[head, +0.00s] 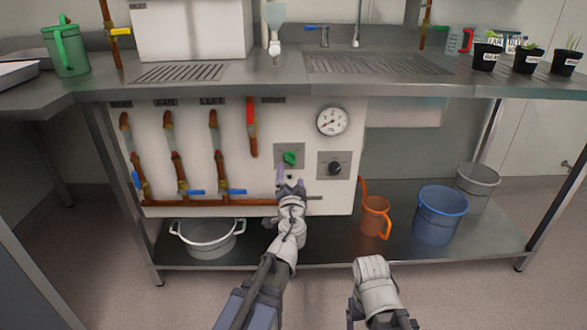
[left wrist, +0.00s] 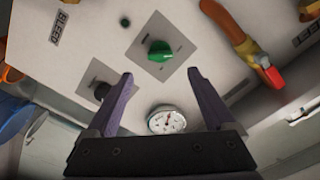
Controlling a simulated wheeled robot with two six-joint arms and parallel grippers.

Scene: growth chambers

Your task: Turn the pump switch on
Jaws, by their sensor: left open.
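A green knob (head: 290,158) sits on a square grey plate on the white panel; I take it for the pump switch, though its plate's lettering is too small to read. It also shows in the left wrist view (left wrist: 158,51). My left gripper (head: 290,182) is just below the knob in the head view, open and empty. In the left wrist view its two purple fingers (left wrist: 163,82) are spread, with the green knob beyond their tips and no contact visible. My right arm shows at the bottom of the head view, but its gripper fingers do not.
A black knob (head: 335,169) and a round gauge (head: 332,121) are to the right of the green knob. Pipes with blue-handled valves (head: 237,191) are to the left.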

